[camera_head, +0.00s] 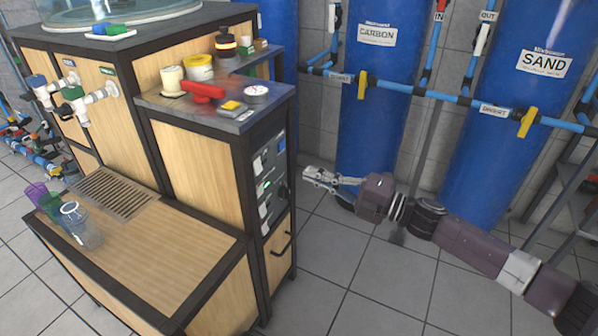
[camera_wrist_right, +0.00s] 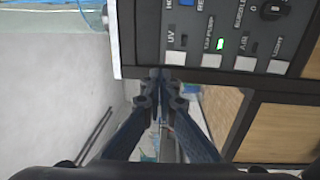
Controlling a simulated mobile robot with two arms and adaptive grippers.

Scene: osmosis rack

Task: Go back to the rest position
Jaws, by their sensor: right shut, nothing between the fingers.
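My right gripper (camera_head: 322,178) reaches in from the right in the head view. It is shut and empty, in the open space just right of the cabinet's switch panel (camera_head: 268,180). In the right wrist view my right gripper's fingers (camera_wrist_right: 160,82) meet close below the panel edge, where the switch panel (camera_wrist_right: 225,35) fills the upper right with one green light lit. I cannot tell from these views whether the fingertips touch the cabinet. My left gripper does not show.
The wooden cabinet (camera_head: 195,165) with its dark top stands left of the arm. Blue tanks labelled CARBON (camera_head: 378,90) and SAND (camera_head: 520,110) stand behind the arm, joined by blue pipes (camera_head: 450,98). Tiled floor (camera_head: 350,270) is free in front. Cups (camera_head: 82,228) stand on the low counter.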

